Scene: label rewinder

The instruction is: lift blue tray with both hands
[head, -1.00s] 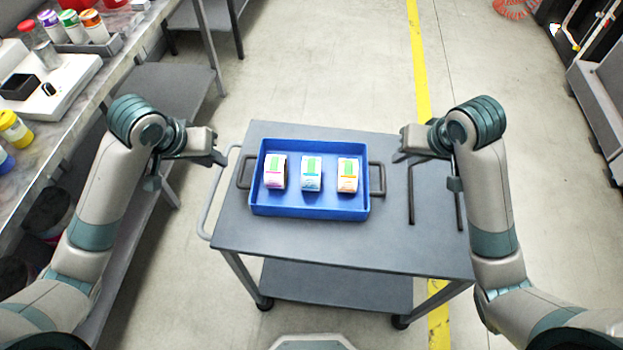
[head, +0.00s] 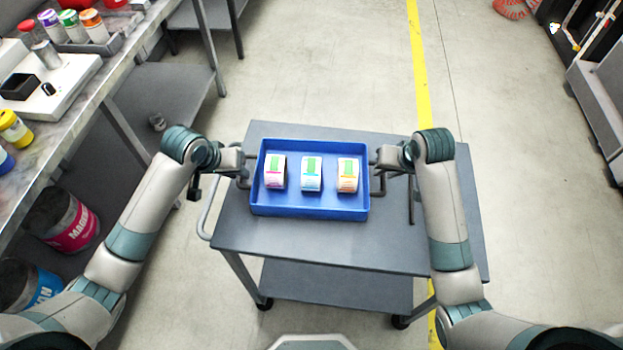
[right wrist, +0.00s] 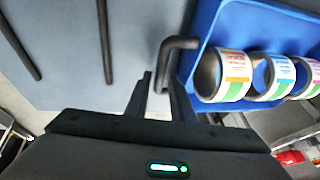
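The blue tray (head: 310,211) lies on the grey cart and holds three label rolls (head: 312,174). It has a dark handle on each short side; the right handle (head: 379,188) also shows in the right wrist view (right wrist: 182,42). My left gripper (head: 248,166) is at the left handle (head: 242,183); its fingers are too small to judge. My right gripper (head: 376,162) is at the right handle. In the right wrist view its fingers (right wrist: 160,82) stand apart with the handle's bar between them, and a gap shows.
The cart top (head: 330,252) has bare room in front of the tray. A cluttered workbench (head: 75,110) runs along the left, with buckets (head: 62,220) beneath.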

